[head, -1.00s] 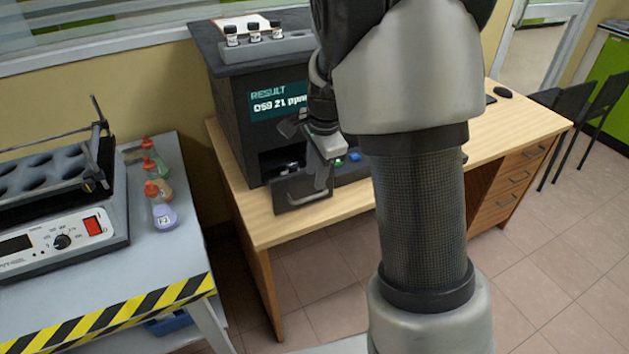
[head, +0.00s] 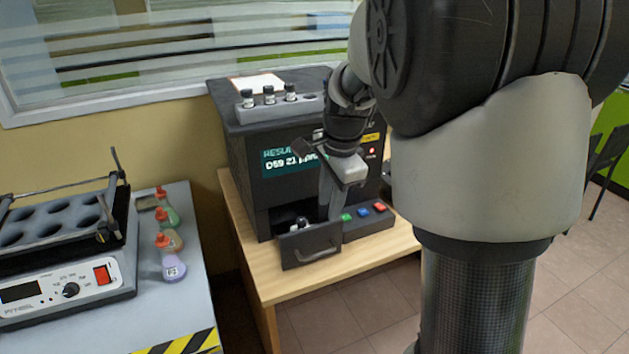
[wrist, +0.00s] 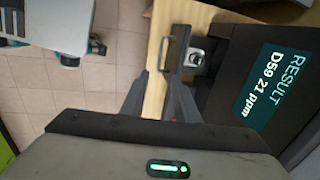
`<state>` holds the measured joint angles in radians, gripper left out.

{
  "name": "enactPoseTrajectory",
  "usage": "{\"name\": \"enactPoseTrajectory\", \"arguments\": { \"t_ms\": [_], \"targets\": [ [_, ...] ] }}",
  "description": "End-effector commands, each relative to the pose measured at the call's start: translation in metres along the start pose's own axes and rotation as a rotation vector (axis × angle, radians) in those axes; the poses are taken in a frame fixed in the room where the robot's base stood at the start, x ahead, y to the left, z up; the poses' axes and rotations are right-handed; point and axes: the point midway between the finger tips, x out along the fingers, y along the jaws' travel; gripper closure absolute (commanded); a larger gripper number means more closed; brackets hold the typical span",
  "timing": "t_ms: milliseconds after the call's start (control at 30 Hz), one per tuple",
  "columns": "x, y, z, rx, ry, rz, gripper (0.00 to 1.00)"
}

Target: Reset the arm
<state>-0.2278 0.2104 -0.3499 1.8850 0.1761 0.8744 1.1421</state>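My gripper (head: 333,212) hangs in front of the dark analyser (head: 243,180), just above and right of its open drawer (head: 308,246). In the wrist view my gripper (wrist: 157,77) shows two fingers spread apart with bare desk between them; it holds nothing. A vial (head: 301,224) with a dark cap sits in the drawer; the wrist view shows it from above (wrist: 196,58). The analyser's screen (wrist: 270,82) reads "RESULT D59 21 ppm". My arm covers the right part of the head view.
A rack (head: 272,106) with several capped vials stands on top of the analyser. Green, blue and red buttons (head: 363,211) sit right of the drawer. On the left table are a shaker (head: 62,265) and several small bottles (head: 171,257). Tiled floor lies clear between the tables.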

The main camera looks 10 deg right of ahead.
Motion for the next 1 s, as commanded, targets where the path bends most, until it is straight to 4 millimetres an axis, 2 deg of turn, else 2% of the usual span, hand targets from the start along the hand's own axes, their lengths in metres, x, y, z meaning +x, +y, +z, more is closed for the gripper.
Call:
{"name": "enactPoseTrajectory", "arguments": {
  "t_ms": [167, 300, 400, 600, 867, 900, 1000],
  "targets": [
    [-0.045, 0.030, 0.016, -0.226, -0.017, -0.067, 0.72],
    [-0.087, 0.078, 0.038, -0.553, 0.011, -0.139, 0.72],
    [-0.104, 0.109, 0.050, -0.764, 0.056, -0.170, 0.72],
    [-0.120, 0.154, 0.064, -1.065, 0.155, -0.190, 0.72],
    [-0.122, 0.199, 0.073, -1.358, 0.288, -0.164, 0.72],
    [-0.142, 0.193, 0.072, -1.359, 0.283, -0.163, 0.72],
    [-0.162, 0.188, 0.072, -1.355, 0.279, -0.163, 0.72]
  ]
}}
